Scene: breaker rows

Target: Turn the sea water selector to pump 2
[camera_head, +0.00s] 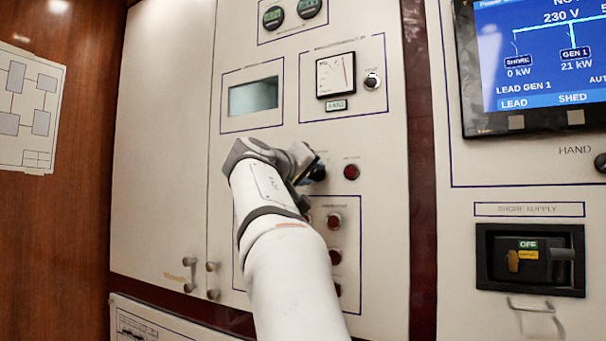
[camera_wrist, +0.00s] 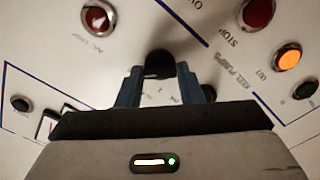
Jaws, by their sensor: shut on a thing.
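My gripper (camera_head: 310,175) reaches a cream panel door (camera_head: 375,250) and is shut on a black selector knob (camera_head: 318,172). In the wrist view the black knob (camera_wrist: 159,65) sits between my two bluish fingers (camera_wrist: 158,82). Small lettering shows on the panel between the fingers, partly hidden. I cannot read the knob's label or tell clearly which position it points to. Part of another black knob (camera_wrist: 209,92) shows just right of the fingers in the wrist view.
A red button (camera_head: 351,172) is right of the knob, with several red lamps or buttons (camera_head: 334,220) below. A meter (camera_head: 335,75) and a small knob (camera_head: 372,81) are above. A shore supply breaker (camera_head: 530,260) and a screen (camera_head: 535,60) are at the right.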

